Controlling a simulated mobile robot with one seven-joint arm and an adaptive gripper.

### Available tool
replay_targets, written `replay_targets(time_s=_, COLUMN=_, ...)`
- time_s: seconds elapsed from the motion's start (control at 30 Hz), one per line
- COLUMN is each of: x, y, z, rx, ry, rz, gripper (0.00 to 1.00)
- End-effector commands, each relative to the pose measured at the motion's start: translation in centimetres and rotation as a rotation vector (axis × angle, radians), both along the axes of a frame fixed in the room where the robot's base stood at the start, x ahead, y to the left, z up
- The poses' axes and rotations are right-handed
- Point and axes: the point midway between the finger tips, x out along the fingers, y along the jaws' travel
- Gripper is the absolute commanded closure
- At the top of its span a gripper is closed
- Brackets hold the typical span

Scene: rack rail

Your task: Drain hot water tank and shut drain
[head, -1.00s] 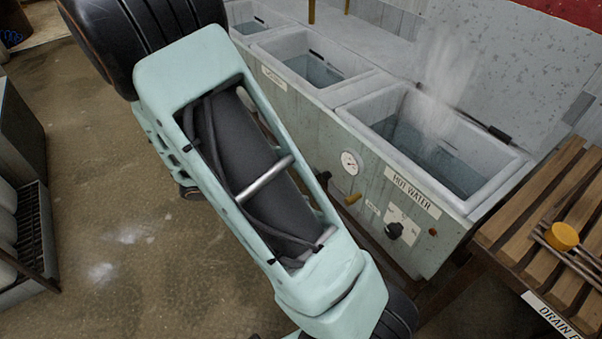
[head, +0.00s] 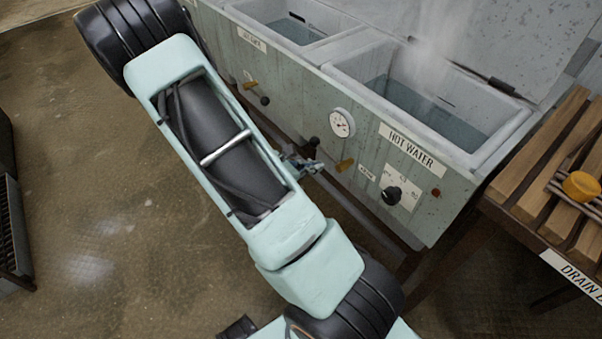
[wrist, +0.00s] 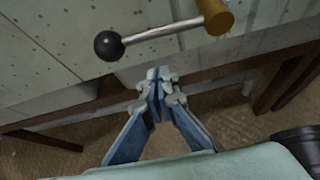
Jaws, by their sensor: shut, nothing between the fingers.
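The hot water tank (head: 408,146) stands at the right in the head view, lid up, holding steaming water (head: 430,110) below its rim. On its front is a brass drain valve (head: 345,165) with a black ball-ended lever (head: 314,143). In the wrist view the lever (wrist: 155,33) runs from the brass body (wrist: 215,14) at right to the black ball (wrist: 108,45) at left. My gripper (wrist: 160,88) is shut and empty, its tips just below the lever in that view, apart from it. In the head view my gripper (head: 313,167) shows beside the valve, partly behind my arm.
A dial gauge (head: 342,122) and a black control knob (head: 391,196) are on the tank front. Another tank (head: 275,50) with its own valve (head: 250,85) stands left. A slatted wooden rack (head: 530,140) with a yellow object (head: 581,186) is at right. Floor (head: 90,190) is open at left.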

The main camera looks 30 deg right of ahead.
Motion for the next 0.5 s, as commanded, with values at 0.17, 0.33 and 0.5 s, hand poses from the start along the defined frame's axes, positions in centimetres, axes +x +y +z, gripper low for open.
replay_targets(time_s=0.17, x=0.2, y=-0.1, z=2.4, rx=0.001, ry=-0.008, rz=0.004, gripper=1.00)
replay_targets(time_s=0.33, x=0.1, y=-0.3, z=3.4, rx=0.001, ry=-0.006, rz=0.004, gripper=1.00)
replay_targets(time_s=0.5, x=0.1, y=-0.4, z=3.6, rx=0.001, ry=-0.005, rz=0.003, gripper=1.00)
